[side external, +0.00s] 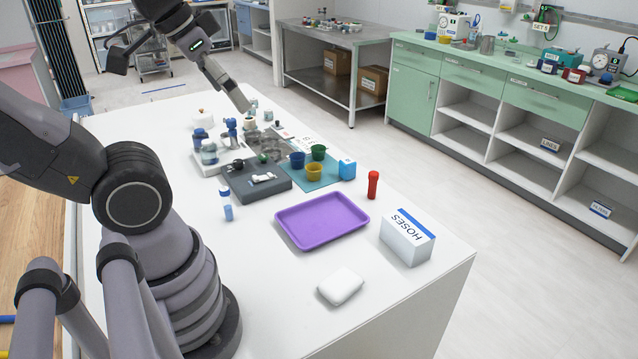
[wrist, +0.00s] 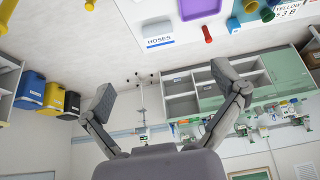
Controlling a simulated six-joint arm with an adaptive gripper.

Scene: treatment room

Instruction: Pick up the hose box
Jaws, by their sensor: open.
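The hose box (side external: 407,237) is a white box with a blue stripe and the word HOSES. It stands at the right front of the white table, right of the purple tray. It also shows in the wrist view (wrist: 158,36), near the top. My gripper (wrist: 165,88) is open, with its two fingers spread wide and nothing between them. In the side view it is high at the upper left, over the far part of the table and well away from the box.
The purple tray (side external: 322,221) lies left of the box. A red cylinder (side external: 373,185) stands behind it, and a white rounded item (side external: 340,286) lies in front. Cups (side external: 314,172), a grey block (side external: 256,181) and several small items crowd the table's far part.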

